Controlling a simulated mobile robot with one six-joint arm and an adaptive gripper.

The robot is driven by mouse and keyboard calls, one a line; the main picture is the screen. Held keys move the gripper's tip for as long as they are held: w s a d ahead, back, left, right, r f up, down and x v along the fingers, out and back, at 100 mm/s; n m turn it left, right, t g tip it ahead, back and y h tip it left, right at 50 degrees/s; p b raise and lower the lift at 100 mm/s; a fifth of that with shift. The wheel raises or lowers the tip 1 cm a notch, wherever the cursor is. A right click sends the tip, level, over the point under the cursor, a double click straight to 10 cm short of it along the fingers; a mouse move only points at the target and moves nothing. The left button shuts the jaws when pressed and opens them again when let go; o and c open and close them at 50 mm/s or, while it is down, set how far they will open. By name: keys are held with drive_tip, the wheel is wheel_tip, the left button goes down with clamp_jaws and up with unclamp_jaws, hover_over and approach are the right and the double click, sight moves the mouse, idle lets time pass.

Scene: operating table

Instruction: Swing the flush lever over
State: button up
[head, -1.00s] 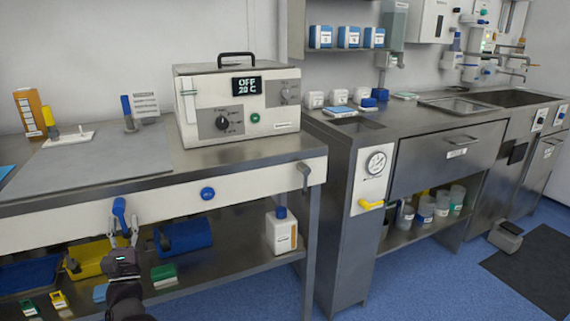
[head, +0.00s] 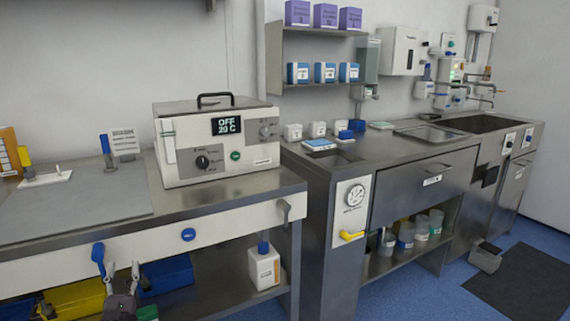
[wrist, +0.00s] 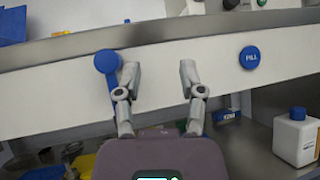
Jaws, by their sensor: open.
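A blue lever (head: 98,254) with a round hub is on the white front rail of the left bench, and its arm hangs down. It also shows in the wrist view (wrist: 107,63), just left of my gripper's left finger. That finger hides part of the lever arm; I cannot tell whether they touch. My gripper (wrist: 158,80) is open and empty, its two fingers spread and pointing at the white rail (wrist: 222,62). In the head view my gripper (head: 122,275) is at the lower left, in front of the rail and slightly right of the lever.
A round blue button (wrist: 249,56) is on the rail to the right. Below the rail, a shelf holds a yellow bin (head: 75,302), a blue bin (head: 168,276) and a white bottle (head: 264,270). A yellow lever (head: 351,236) sits under a gauge (head: 355,196) on the right cabinet.

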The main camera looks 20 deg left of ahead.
drive_tip(key=w+d+f+m+g+h, duration=0.2)
drive_tip(key=w+d+f+m+h, duration=0.3)
drive_tip(key=w+d+m+h, duration=0.55)
drive_tip(key=w+d+f+m+g+h, duration=0.2)
drive_tip(key=w+d+f+m+h, duration=0.35)
drive_tip(key=w+d, duration=0.75)
drive_tip(key=w+d+f+m+g+h, duration=0.1)
drive_tip(key=d+f+m+g+h, duration=0.3)
drive_tip(key=d, duration=0.6)
drive_tip(key=w+d+f+m+g, duration=0.1)
drive_tip(key=d+f+m+g, duration=0.3)
drive_tip(key=d, duration=0.5)
drive_tip(key=s+d+f+m+g+y, duration=0.5)
drive_tip(key=d+m, duration=0.3)
drive_tip(key=d, duration=0.3)
drive_tip(key=s+d+f+m+g+y, duration=0.3)
drive_tip(key=s+d+f+m+g, duration=0.25)
drive_tip(key=d+m, duration=0.4)
wheel_tip(320, 180, up, 38)
drive_tip(key=d+n+p, duration=0.1)
drive_tip(key=n+p, duration=0.1)
drive_tip(key=p, duration=3.6)
drive_tip(key=shift+w+d+f, duration=0.2)
drive_tip(key=shift+w, duration=0.1)
